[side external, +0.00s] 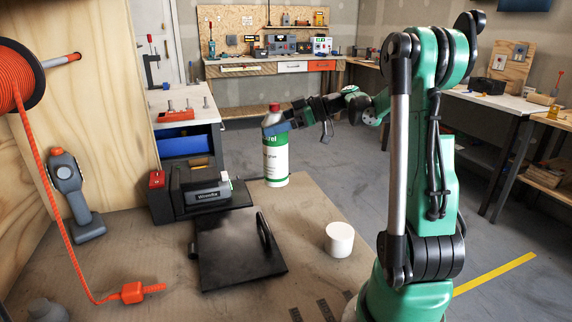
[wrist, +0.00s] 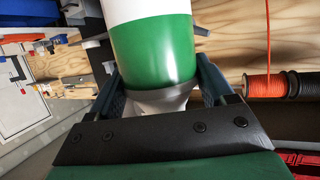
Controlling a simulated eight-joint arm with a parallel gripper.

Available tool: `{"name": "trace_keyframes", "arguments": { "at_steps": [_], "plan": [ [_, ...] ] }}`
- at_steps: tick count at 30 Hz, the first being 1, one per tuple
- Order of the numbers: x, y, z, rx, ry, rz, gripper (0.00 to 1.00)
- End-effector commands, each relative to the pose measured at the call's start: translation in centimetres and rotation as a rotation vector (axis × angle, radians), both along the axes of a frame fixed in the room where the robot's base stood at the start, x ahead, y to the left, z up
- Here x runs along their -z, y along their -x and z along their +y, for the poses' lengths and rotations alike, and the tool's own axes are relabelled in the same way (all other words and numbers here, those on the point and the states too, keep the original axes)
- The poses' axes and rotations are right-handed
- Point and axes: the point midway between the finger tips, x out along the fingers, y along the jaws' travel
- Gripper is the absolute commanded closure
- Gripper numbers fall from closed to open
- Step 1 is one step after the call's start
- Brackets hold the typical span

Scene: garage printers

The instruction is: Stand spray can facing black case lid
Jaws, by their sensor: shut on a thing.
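The spray can (side external: 275,160) is a white and green bottle with a red cap. It is upright near the far edge of the brown table, and I cannot tell whether its base is clear of the surface.
A black case (side external: 163,207) with a grey device stands behind the lid. A white cylinder (side external: 340,239) stands right of the lid. A grey handheld tool (side external: 72,195) and an orange cord plug (side external: 133,292) are at left. Bare table lies between lid and cylinder.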

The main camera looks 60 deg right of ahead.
Motion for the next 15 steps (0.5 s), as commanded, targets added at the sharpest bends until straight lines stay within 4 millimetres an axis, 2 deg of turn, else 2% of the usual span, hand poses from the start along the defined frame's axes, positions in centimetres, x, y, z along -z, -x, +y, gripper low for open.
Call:
{"name": "trace_keyframes", "arguments": {
  "at_steps": [10, 15],
  "plan": [
    [-0.1, 0.1, -0.1, 0.0, -0.003, -0.008, 1.0],
    [0.9, 0.0, -0.1, 0.0, -0.003, -0.008, 1.0]
  ]
}}
